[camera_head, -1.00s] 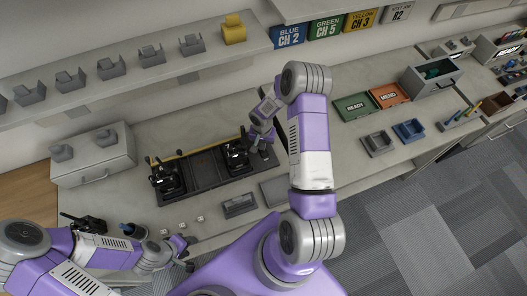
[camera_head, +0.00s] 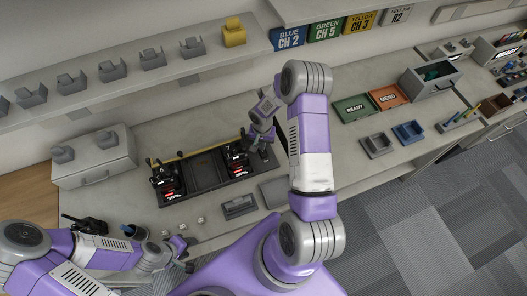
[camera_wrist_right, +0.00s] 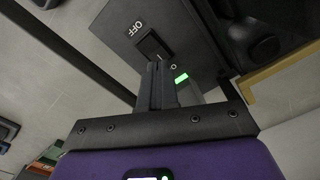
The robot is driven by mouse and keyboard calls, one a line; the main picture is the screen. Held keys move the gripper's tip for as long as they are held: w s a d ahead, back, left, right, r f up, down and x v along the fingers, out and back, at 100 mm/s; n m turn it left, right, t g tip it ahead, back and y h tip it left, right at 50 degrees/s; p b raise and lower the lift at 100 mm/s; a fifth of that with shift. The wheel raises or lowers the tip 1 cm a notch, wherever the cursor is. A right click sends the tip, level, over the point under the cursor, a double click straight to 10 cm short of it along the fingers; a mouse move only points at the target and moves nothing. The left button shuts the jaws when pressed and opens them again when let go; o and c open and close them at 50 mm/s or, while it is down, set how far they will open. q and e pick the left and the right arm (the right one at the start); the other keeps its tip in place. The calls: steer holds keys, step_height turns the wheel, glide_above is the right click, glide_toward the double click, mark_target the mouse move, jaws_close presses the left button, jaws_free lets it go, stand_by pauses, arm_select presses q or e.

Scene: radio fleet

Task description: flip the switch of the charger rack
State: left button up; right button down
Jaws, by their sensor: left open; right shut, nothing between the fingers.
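The charger rack (camera_head: 207,172) is a long black tray on the bench. Two black radios sit in it, one at its left end (camera_head: 163,178) and one near its right end (camera_head: 236,158), each with a red lit display below. In the right wrist view the black rocker switch (camera_wrist_right: 152,46) sits on a dark panel beside a white OFF mark, with a green light (camera_wrist_right: 181,78) nearby. My right gripper (camera_wrist_right: 160,78) is shut and empty, its tips at the switch; contact is unclear. It covers the rack's right end (camera_head: 268,145). My left gripper (camera_head: 188,254) is open near the bench's front edge.
A grey drawer unit (camera_head: 94,158) stands left of the rack. A shelf with several grey holders runs above. Small white pieces and a grey tray (camera_head: 240,207) lie in front. Green (camera_head: 353,107) and orange (camera_head: 387,95) trays lie to the right.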

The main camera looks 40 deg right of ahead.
mark_target(263, 152)
arm_select(q)
steer(key=shift+r+p, duration=1)
steer(key=shift+r, duration=0.2)
arm_select(e)
steer(key=shift+r, duration=2.2)
arm_select(q)
steer(key=shift+s+f, duration=0.1)
arm_select(e)
steer(key=shift+s+f, duration=0.1)
